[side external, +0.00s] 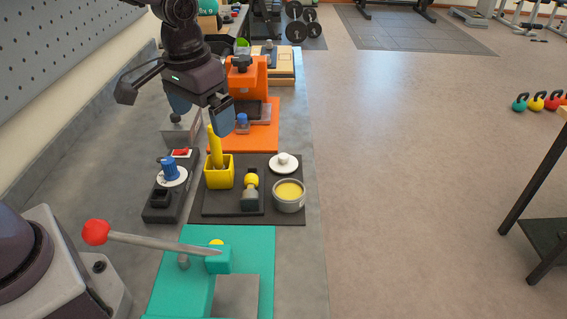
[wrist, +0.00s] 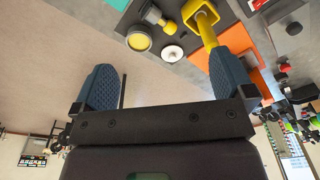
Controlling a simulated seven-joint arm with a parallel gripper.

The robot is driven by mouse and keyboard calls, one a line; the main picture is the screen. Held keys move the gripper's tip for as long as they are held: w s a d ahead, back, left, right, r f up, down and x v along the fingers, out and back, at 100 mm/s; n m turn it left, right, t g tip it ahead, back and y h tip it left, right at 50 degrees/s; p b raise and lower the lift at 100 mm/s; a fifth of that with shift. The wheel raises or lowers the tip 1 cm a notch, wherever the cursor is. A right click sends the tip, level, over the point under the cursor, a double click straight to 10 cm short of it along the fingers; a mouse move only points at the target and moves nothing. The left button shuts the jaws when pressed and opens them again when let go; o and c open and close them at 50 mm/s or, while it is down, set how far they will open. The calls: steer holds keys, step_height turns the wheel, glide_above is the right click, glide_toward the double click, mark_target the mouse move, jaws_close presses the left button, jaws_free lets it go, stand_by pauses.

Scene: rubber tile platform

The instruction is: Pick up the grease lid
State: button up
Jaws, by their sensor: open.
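The grease lid (side external: 284,167) is a white disc with a round knob, lying knob up at the back right of a black mat (side external: 296,215). It also shows in the wrist view (wrist: 172,54), top centre. The grey grease pot (side external: 289,203) stands uncovered just in front of the lid, with yellow grease inside; it shows too in the wrist view (wrist: 139,39). My gripper (side external: 202,112) is open and empty, raised behind and left of the lid, near the top of the yellow brush. Both fingers (wrist: 166,75) show apart in the wrist view, with nothing between them.
A yellow cup (side external: 219,179) holds the upright yellow brush (side external: 214,148) left of the lid. A yellow-topped tool (side external: 251,189) lies between cup and pot. An orange press (side external: 247,85) stands behind, and a teal lever press (side external: 232,260) in front.

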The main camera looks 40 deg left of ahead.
steer(key=w+f+n+y, duration=0.2)
steer(key=w+f+n, duration=0.2)
steer(key=w+f, duration=0.9)
steer(key=n+t+y, duration=0.1)
steer(key=n+t, duration=0.1)
steer(key=n, duration=0.2)
glide_toward(284, 156)
steer(key=x, duration=0.5)
steer(key=shift+w+f, duration=0.15)
steer(key=x, duration=0.5)
steer(key=shift+a+f, duration=0.1)
steer(key=c, duration=0.8)
